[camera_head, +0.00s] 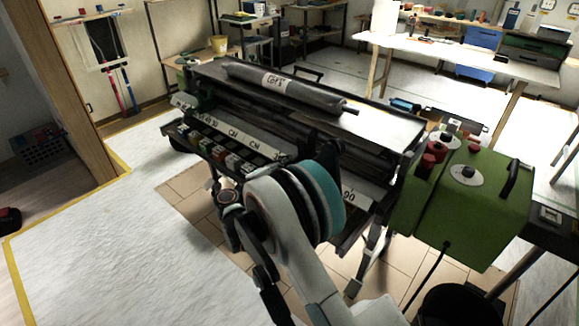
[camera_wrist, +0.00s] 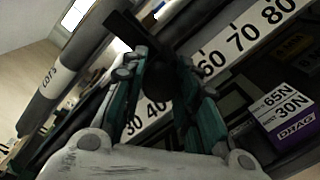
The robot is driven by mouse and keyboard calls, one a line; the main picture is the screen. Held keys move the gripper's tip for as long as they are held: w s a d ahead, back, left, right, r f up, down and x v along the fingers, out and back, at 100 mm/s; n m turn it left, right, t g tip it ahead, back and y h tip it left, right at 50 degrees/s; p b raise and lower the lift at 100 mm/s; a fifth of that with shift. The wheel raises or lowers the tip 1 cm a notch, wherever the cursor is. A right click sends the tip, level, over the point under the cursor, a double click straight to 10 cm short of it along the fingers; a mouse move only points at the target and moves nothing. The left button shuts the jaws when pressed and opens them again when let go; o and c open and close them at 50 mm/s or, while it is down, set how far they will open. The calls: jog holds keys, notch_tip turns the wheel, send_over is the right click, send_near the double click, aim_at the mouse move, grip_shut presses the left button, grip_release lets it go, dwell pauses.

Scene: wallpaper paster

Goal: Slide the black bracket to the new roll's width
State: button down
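In the wrist view the black bracket (camera_wrist: 122,27) shows as a dark flat arm reaching up and left. Its lower part runs down into the dark gap between my fingers. My gripper (camera_wrist: 166,80) has green fingers standing apart, one on each side of that dark part. I cannot tell whether they touch it. The white number scale (camera_wrist: 226,52) passes behind the fingers, with 30 and 40 to the left and 60, 70, 80 to the right. The new roll (camera_head: 285,85), grey with a white label, lies on the paster; it also shows in the wrist view (camera_wrist: 66,75). In the head view my arm hides the bracket.
The paster's front carries several coloured blocks (camera_head: 220,154); a purple and white box (camera_wrist: 286,115) marked 65N and 30N is right of my fingers. A green box with red knobs (camera_head: 468,205) stands at the machine's right end. Open floor (camera_head: 110,235) lies to the left.

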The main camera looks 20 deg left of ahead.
jog(key=d, duration=0.1)
jog(key=s+d, duration=0.1)
jog(key=d, duration=0.1)
jog(key=s+d, duration=0.1)
jog(key=shift+d, duration=0.35)
jog(key=c, duration=1.2)
grip_release()
jog(key=shift+a, duration=0.1)
jog(key=v, duration=1.2)
